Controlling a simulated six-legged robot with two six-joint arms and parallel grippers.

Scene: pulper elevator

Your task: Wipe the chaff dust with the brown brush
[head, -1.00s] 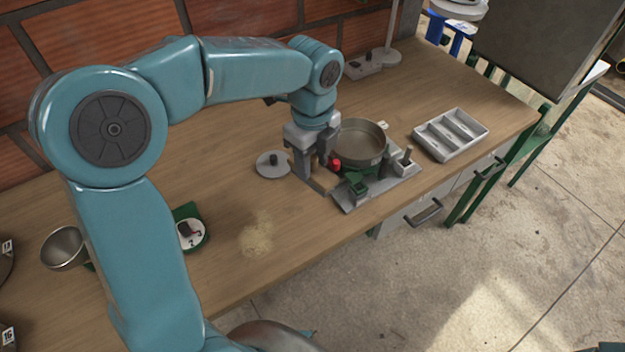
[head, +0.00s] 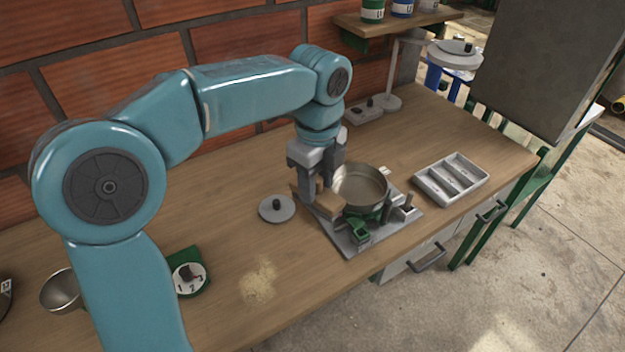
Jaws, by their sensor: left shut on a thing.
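The chaff dust (head: 258,282) is a pale yellow patch on the wooden table, near its front edge. My left gripper (head: 318,188) points down beside the round metal pan, to the right of and behind the dust. It is shut on the brown brush (head: 327,205), a tan block showing below and in front of the fingers. The gripper hides part of the brush, and I cannot clearly see its bristles. The brush is apart from the dust, over the left side of the grey base plate. My right gripper is not in view.
The pan (head: 361,184) stands on the grey base plate (head: 346,240) with green parts. A grey round lid (head: 277,209), a numbered green dial (head: 188,278), a metal bowl (head: 60,292) and a compartment tray (head: 451,180) are around. The table between lid and dust is clear.

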